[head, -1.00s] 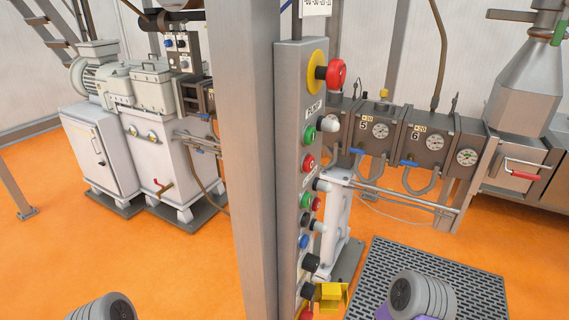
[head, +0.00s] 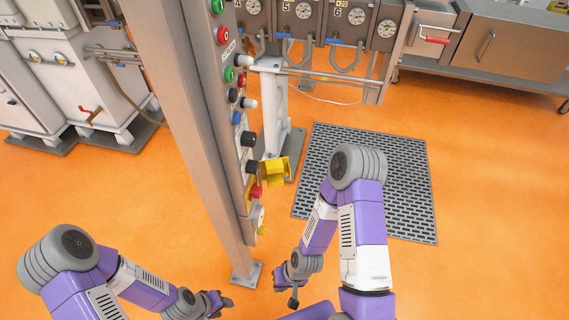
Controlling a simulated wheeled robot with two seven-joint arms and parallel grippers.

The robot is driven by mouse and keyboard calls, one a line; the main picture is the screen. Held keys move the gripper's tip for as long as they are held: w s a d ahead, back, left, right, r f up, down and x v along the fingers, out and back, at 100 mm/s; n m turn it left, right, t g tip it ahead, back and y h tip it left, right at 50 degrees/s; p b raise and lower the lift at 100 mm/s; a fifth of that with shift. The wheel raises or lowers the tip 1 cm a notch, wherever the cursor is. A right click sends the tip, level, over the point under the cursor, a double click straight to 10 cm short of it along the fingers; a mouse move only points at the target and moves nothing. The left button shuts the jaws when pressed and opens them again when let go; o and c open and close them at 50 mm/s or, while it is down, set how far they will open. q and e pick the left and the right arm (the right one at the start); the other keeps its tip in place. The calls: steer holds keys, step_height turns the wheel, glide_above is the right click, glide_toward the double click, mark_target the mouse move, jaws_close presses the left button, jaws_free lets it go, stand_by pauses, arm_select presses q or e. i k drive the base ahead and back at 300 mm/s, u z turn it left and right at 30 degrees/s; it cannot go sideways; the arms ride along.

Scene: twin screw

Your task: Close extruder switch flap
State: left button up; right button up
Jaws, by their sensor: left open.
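The yellow flap (head: 276,171) sticks out to the right from the lower part of the narrow grey control panel (head: 222,110), so it stands open. A red switch (head: 256,193) shows just below it. My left gripper (head: 222,303) is low in the picture, left of the post's foot and well apart from the flap; it is open and empty. My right gripper (head: 293,299) is low, right of the post's foot and below the flap, touching nothing I can see. Its fingers are too small and dark to tell open from shut.
A grey post (head: 185,110) carries the panel and stands on a foot plate (head: 245,274). Several buttons and knobs line the panel above the flap. A dark floor grate (head: 408,190) lies at right. Machines with gauges stand behind. The orange floor (head: 480,230) at right is clear.

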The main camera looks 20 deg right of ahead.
mark_target(273, 171)
steer(key=k, duration=0.3)
steer(key=z, duration=2.05)
steer(key=i, duration=1.75)
steer(key=u, duration=1.8)
